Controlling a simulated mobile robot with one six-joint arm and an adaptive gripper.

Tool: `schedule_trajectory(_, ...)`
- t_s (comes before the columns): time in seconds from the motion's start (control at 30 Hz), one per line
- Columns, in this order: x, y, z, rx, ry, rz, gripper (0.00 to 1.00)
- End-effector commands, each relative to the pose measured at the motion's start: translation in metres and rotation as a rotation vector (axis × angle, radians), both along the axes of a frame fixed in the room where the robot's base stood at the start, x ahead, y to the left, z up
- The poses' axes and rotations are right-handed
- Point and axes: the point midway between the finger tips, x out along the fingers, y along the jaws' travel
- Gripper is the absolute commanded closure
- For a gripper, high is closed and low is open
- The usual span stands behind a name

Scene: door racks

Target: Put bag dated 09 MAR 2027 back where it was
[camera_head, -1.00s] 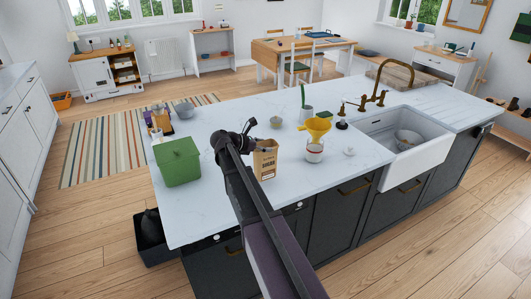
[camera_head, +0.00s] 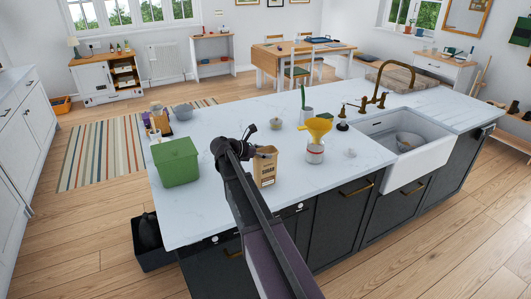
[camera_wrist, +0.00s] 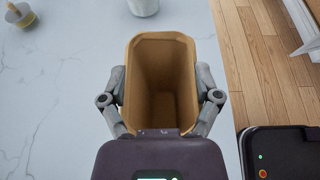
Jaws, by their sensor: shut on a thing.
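A brown paper bag with dark print (camera_head: 265,168) is at the island's front edge in the head view. Its date is too small to read. My gripper (camera_head: 262,153) is shut on the bag near its top. In the wrist view the bag (camera_wrist: 160,60) is open at the top, upright between my two fingers (camera_wrist: 161,98), and its inside looks empty. I cannot tell whether its base touches the worktop. Another brown bag-like thing (camera_head: 158,119) stands by a cup behind the green box.
The white worktop (camera_head: 225,205) has a green box (camera_head: 176,162) at left. A jar with a yellow funnel (camera_head: 317,132) stands right of the bag, with a small white thing (camera_head: 350,153) and the sink (camera_head: 410,150) beyond.

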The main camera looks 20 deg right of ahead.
Motion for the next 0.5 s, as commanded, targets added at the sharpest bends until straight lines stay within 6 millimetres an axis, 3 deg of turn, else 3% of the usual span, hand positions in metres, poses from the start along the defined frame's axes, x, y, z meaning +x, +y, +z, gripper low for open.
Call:
schedule_trajectory(0.07,0.0,0.0001,-0.0032,0.0,0.0,0.0,0.8)
schedule_trajectory(0.1,0.0,0.0001,-0.0018,0.0,0.0,0.0,0.07)
schedule_trajectory(0.13,0.0001,0.0001,-0.0017,0.0,0.0,0.0,0.0)
schedule_trajectory(0.5,0.0001,0.0002,-0.0017,0.0,0.0,0.0,0.0)
